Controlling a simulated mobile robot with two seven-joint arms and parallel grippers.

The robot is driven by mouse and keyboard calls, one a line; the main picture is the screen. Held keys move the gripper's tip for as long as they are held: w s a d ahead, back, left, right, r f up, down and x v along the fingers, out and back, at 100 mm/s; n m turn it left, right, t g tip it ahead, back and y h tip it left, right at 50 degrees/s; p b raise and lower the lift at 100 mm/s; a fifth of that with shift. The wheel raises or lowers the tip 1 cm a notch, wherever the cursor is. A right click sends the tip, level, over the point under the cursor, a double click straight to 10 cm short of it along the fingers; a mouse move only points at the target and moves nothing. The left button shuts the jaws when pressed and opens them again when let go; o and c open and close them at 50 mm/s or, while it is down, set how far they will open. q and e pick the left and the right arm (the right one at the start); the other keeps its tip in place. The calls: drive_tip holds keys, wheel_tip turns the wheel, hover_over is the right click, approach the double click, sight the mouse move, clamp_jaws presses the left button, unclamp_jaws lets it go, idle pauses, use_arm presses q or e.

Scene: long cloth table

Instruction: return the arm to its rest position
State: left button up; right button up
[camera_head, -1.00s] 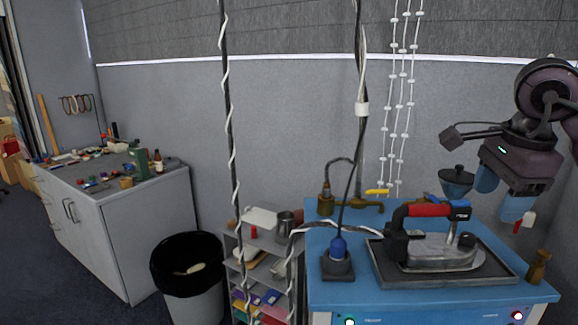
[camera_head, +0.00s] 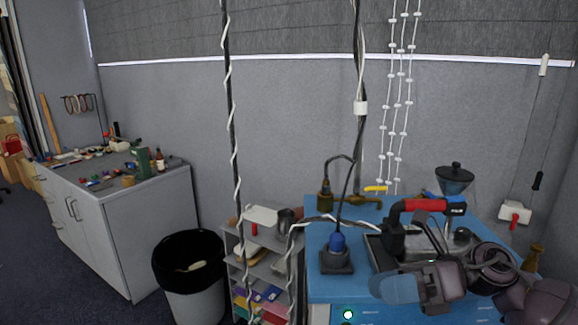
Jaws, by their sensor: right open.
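My right gripper (camera_head: 398,287) reaches in from the lower right, low in front of the blue table (camera_head: 322,285). One blue-grey finger shows best, pointing left, and the gripper is open with nothing visible between the fingers. The dark wrist and arm links behind it cover the front right of the table and part of the black tray. The iron-like tool with a red and black handle (camera_head: 425,205) stands on the tray, partly hidden by my arm. My left gripper is not in view.
A blue plug on a dark base (camera_head: 337,252) and a brass tap (camera_head: 362,199) stand on the table's left and back. A dark-lidded hopper (camera_head: 455,178) is behind the tool. A shelf (camera_head: 250,240), a black-rimmed bin (camera_head: 190,270) and a grey cabinet (camera_head: 150,225) stand to the left.

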drive_tip(key=d+f+m+t+h, duration=0.4)
drive_tip(key=f+m+t, duration=0.5)
drive_tip(key=m, duration=0.7)
drive_tip(key=d+f+m+t+h, duration=0.4)
drive_tip(key=f+m+t, duration=0.2)
drive_tip(key=m+t, duration=0.7)
drive_tip(key=s+d+f+m+g+h, duration=0.2)
drive_tip(key=s+f+m+g+h, duration=0.2)
drive_tip(key=s+f+m, duration=0.3)
drive_tip(key=s+d+f+m+g+h, duration=0.2)
drive_tip(key=s+f+m+g+h, duration=0.2)
drive_tip(key=f, duration=0.9)
drive_tip(key=s+m+g, duration=0.1)
drive_tip(key=s+m, duration=0.2)
drive_tip(key=m, duration=0.2)
drive_tip(key=shift+d+f+m+g+h, duration=0.25)
drive_tip(key=shift+f+m+g+h, duration=0.05)
drive_tip(key=shift+m+h, duration=0.1)
